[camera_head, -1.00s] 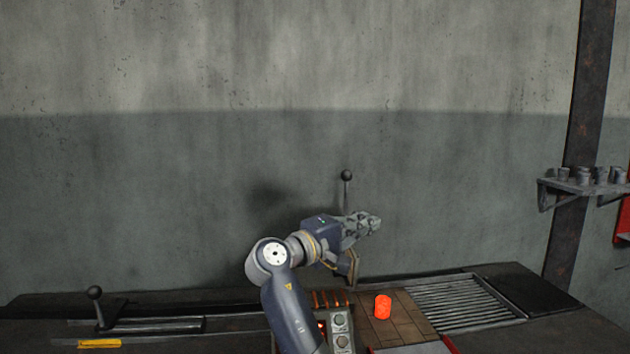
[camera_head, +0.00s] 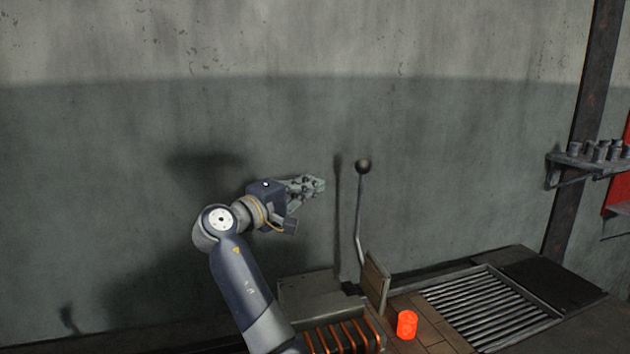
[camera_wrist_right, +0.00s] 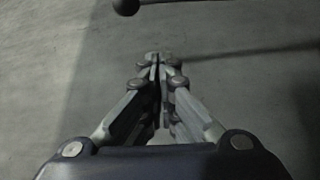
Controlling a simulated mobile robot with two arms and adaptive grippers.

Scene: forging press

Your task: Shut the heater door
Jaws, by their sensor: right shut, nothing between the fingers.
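The heater (camera_head: 316,296) is a grey box with glowing orange bars at the bottom centre. Its door looks to be the upright tan-faced plate (camera_head: 376,281) at the heater's right side, standing open. A tall lever with a dark ball knob (camera_head: 363,167) rises behind the plate; the knob also shows at the top of the right wrist view (camera_wrist_right: 126,5). My right gripper (camera_head: 318,186) is shut and empty, above the heater and left of the lever, touching neither. In the right wrist view its fingers (camera_wrist_right: 160,62) are together. My left gripper is not in view.
A glowing orange billet (camera_head: 407,324) stands on the brick surface right of the plate. Beyond it is a slatted grate (camera_head: 488,306). A wall shelf (camera_head: 588,160) with small metal pieces is at far right. The air in front of the wall is free.

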